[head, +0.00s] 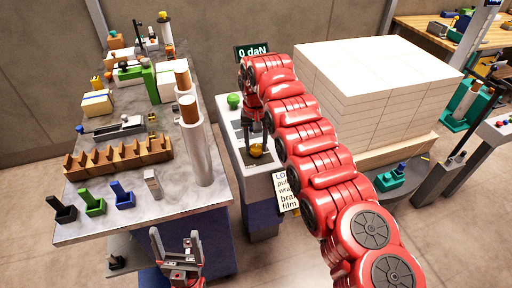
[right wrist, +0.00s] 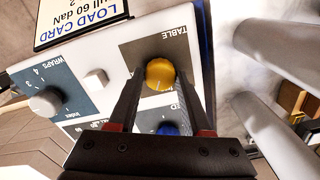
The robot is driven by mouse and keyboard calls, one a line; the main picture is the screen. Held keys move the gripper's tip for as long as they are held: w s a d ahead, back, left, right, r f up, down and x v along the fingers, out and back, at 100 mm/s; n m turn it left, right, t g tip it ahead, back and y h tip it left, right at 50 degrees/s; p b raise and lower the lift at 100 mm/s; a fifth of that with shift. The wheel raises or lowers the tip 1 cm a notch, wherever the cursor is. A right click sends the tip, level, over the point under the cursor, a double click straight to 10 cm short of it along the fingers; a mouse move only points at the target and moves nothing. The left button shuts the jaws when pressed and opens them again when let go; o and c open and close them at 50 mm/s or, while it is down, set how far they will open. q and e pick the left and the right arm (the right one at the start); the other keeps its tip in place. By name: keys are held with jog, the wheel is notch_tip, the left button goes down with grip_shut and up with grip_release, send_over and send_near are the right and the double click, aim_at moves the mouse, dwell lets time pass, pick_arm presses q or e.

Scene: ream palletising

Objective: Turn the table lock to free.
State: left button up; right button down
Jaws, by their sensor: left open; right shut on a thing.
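The yellow knob (head: 256,151) sits on the top panel of a white control pedestal (head: 262,190). In the right wrist view the knob (right wrist: 160,74) is on a dark plate marked "TABLE" (right wrist: 175,37). My right gripper (head: 256,142) reaches down from above and is shut on the yellow knob, one finger on each side. The fingers also show in the right wrist view (right wrist: 160,85). Which position the knob points to cannot be read. My left gripper (head: 175,240) is open and empty, low in front of the grey table.
A blue knob (right wrist: 168,129), a white button (right wrist: 96,77) and a grey "WRAPS" dial (right wrist: 45,102) share the panel. A green button (head: 233,100) is at its back. A grey table (head: 90,222) with film rolls stands left; a ream stack (head: 370,85) stands right.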

aim_at(255, 147)
jog(key=n, duration=0.5)
jog(key=shift+n, duration=0.4)
dwell(0.4)
jog(key=shift+c, duration=1.7)
grip_release()
jog(key=shift+r, duration=0.1)
jog(key=shift+r, duration=0.25)
notch_tip(255, 147, up, 2)
jog(key=shift+a+r, duration=0.15)
jog(key=shift+r, duration=0.1)
notch_tip(255, 147, up, 14)
jog(key=p, duration=1.4)
jog(key=shift+r+p, duration=0.15)
jog(key=shift+p, duration=0.2)
